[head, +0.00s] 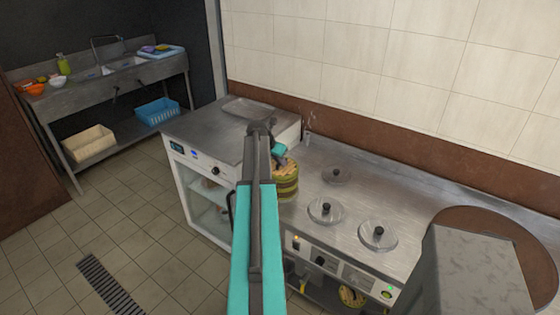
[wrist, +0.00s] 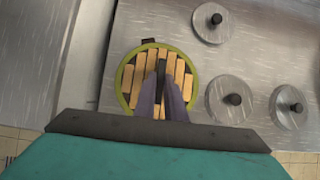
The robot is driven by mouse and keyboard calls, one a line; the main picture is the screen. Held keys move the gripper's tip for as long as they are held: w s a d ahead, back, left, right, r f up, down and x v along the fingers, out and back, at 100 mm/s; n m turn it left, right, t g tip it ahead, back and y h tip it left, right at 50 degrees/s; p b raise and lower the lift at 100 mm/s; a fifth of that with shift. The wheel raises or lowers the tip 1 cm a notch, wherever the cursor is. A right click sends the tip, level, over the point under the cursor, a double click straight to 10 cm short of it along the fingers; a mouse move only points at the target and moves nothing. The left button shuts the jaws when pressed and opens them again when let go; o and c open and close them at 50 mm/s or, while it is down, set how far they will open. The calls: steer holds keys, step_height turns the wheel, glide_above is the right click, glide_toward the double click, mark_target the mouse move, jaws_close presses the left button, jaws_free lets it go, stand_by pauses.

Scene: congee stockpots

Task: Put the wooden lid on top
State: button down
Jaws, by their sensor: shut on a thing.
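The wooden lid (wrist: 128,80) is round, with pale wooden slats and a green rim, in the middle of the wrist view. In the head view the lid (head: 291,164) shows partly behind my arm, at the top of a green and brown banded round body (head: 287,187) by the left end of the steel counter. My gripper (wrist: 162,92) is over the lid's middle, shut on its dark upright handle. In the head view my gripper (head: 281,154) is just above the lid. I cannot tell whether the lid touches the body below it.
Steel lids with black knobs sit in the counter to the right: a front one (head: 378,235), a middle one (head: 325,210) and a back one (head: 336,174). A steel-topped cabinet (head: 205,125) stands left. A grey block (head: 470,275) is at the right. A sink table (head: 120,70) is far left.

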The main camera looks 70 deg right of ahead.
steer(key=shift+f, duration=0.3)
steer(key=c, duration=2.1)
jaws_free()
steer(key=shift+r, duration=0.1)
steer(key=p+v, duration=0.6)
steer(key=v, duration=0.5)
